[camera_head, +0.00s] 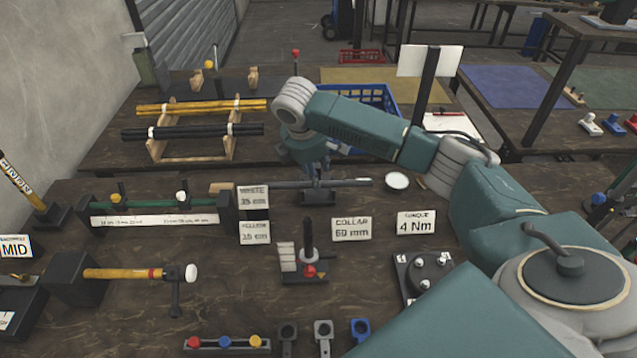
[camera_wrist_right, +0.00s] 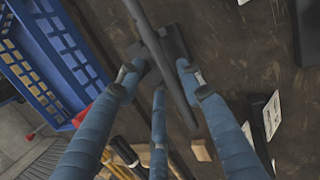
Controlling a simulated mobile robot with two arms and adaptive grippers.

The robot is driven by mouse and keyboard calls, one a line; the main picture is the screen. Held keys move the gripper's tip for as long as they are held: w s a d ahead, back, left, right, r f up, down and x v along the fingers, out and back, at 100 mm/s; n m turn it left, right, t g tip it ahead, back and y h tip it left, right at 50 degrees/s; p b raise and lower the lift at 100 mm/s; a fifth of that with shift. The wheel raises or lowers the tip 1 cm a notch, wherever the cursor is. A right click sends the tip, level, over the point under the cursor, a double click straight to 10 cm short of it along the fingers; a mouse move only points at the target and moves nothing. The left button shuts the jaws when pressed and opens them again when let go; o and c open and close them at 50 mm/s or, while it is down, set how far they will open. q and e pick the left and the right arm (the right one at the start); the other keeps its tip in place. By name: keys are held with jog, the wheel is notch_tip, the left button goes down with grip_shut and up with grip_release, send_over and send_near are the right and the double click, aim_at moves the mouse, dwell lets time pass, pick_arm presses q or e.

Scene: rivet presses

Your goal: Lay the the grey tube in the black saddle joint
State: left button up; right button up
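The grey tube (camera_head: 345,183) lies level, left to right, across the top of the black saddle joint (camera_head: 318,198) on the near table. In the right wrist view the tube (camera_wrist_right: 150,35) crosses the dark saddle (camera_wrist_right: 174,42). It seems to rest in the saddle, but the contact is not clear. My right gripper (camera_head: 318,174) is just above and behind the tube. In the wrist view its fingers (camera_wrist_right: 160,72) are spread, with gaps between the fingertips and the tube. My left gripper is not in view.
A blue crate (camera_head: 375,97) and a wooden rack (camera_head: 195,128) with yellow and black tubes stand behind. A white round dish (camera_head: 397,181) is right of the tube. Label cards and an upright black post (camera_head: 308,240) with a collar stand in front.

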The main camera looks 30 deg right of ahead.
jog(key=p+x, duration=0.1)
jog(key=x, duration=0.3)
jog(key=shift+w+d+f, duration=0.15)
jog(key=shift+w+f, duration=0.05)
jog(key=shift+f, duration=0.25)
jog(key=shift+w+f, duration=0.1)
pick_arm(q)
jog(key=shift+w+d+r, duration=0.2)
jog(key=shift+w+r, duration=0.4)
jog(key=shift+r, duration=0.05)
pick_arm(e)
grip_shut()
